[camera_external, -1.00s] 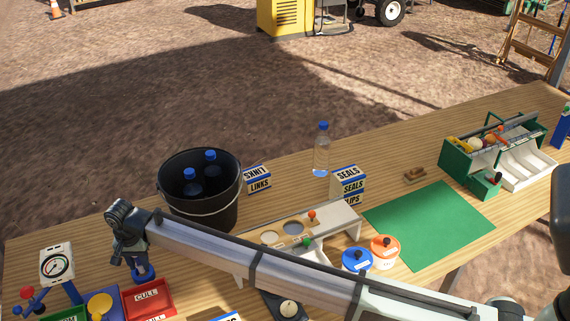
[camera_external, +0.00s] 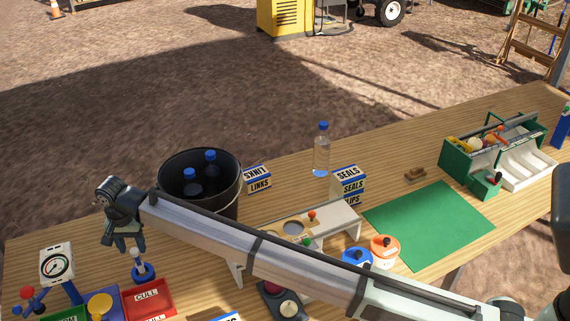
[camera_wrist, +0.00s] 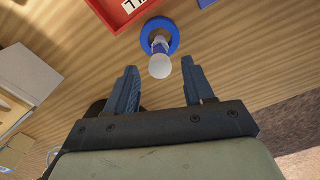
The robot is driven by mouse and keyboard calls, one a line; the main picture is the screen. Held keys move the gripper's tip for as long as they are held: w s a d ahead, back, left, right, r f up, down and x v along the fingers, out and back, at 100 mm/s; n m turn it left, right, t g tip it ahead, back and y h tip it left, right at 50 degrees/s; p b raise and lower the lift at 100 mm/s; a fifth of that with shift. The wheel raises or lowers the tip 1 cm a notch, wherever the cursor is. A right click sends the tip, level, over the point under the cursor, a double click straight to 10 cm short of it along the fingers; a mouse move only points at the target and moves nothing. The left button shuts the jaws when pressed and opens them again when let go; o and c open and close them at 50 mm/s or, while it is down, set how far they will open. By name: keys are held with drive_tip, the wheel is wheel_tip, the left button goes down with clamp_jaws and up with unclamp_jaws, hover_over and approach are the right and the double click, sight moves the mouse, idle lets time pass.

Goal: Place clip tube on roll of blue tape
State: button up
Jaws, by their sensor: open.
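The clip tube (camera_external: 137,258) is a small tube with a pale, whitish top. It stands in the ring of the roll of blue tape (camera_external: 146,279) on the table's left part. In the wrist view the tube's round pale end (camera_wrist: 160,67) faces me, and the blue tape (camera_wrist: 175,36) surrounds its far end. My gripper (camera_external: 126,246) is above and slightly left of the tube in the outside view. In the wrist view my gripper (camera_wrist: 159,68) is open and empty, its fingers apart on either side of the tube's pale end and not touching it.
A red CULL tray (camera_external: 150,299) lies right beside the tape. A gauge (camera_external: 56,264) stands to the left. A black bucket (camera_external: 230,205) with bottles stands behind my arm. A green mat (camera_external: 430,225) is bare on the right.

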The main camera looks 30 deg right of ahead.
drive_tip(key=shift+r, duration=2.2)
drive_tip(key=shift+s, duration=0.1)
